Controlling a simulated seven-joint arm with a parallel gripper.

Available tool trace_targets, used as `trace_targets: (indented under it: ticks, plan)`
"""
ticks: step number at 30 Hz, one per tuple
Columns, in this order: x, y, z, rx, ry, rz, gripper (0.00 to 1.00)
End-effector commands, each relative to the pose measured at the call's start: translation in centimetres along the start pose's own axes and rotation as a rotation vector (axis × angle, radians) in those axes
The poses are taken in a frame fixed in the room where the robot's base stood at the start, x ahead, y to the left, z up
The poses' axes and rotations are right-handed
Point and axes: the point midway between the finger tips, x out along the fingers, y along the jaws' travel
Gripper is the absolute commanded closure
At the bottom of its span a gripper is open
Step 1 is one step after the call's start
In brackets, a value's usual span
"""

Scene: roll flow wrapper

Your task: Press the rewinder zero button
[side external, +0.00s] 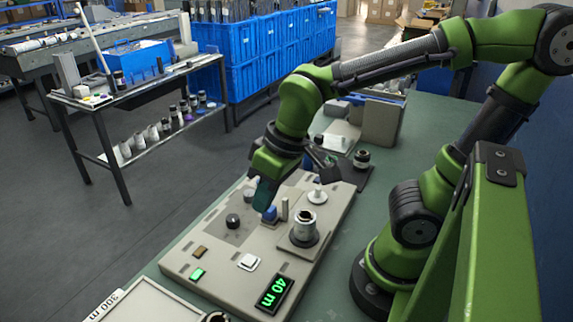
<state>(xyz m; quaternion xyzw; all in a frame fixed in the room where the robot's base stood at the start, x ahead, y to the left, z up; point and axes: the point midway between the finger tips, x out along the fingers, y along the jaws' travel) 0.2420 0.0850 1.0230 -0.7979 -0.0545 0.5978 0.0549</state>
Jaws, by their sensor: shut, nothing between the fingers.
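The rewinder is a beige panel (215,290) on the green bench. A white square button (248,262) sits on its front part, beside a black display (275,292) reading "40 m" in green. A lit green button (197,274) and a brown button (200,252) are to its left. No label shows which button is zero. My gripper (262,204) is shut and empty, pointing down over the middle of the panel, behind the white button and apart from it. Its tips are close to a blue block (270,214); I cannot tell if they touch.
A metal core on a spindle (304,228) and a white-flanged post (317,194) stand right of my gripper. A black knob (233,221) is to its left. A pale tray (145,305) marked "300 m" lies at the front left. The space above the front buttons is clear.

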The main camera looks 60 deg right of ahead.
Motion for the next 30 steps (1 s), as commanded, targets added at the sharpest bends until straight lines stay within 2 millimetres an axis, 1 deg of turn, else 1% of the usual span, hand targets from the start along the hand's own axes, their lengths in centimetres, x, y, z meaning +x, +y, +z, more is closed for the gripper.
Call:
trace_targets:
  ticks: [1, 6, 10, 14, 17, 19, 22, 25, 30]
  plan:
    - [1.2, -0.7, 0.4, -0.087, -0.075, 0.04, 1.0]
    - [4.2, -1.7, 1.3, -0.373, -0.28, 0.208, 1.0]
    - [6.0, -2.1, 1.4, -0.594, -0.414, 0.369, 1.0]
    - [7.2, -2.5, 0.8, -0.788, -0.514, 0.545, 1.0]
    - [7.4, -2.5, -0.3, -0.889, -0.562, 0.671, 1.0]
    - [7.1, -2.4, -1.1, -0.92, -0.576, 0.735, 1.0]
    - [6.1, -2.0, -2.1, -0.929, -0.58, 0.787, 1.0]
    - [5.6, -1.7, -2.2, -0.933, -0.595, 0.807, 1.0]
    - [5.6, -1.7, -2.1, -0.935, -0.601, 0.804, 1.0]
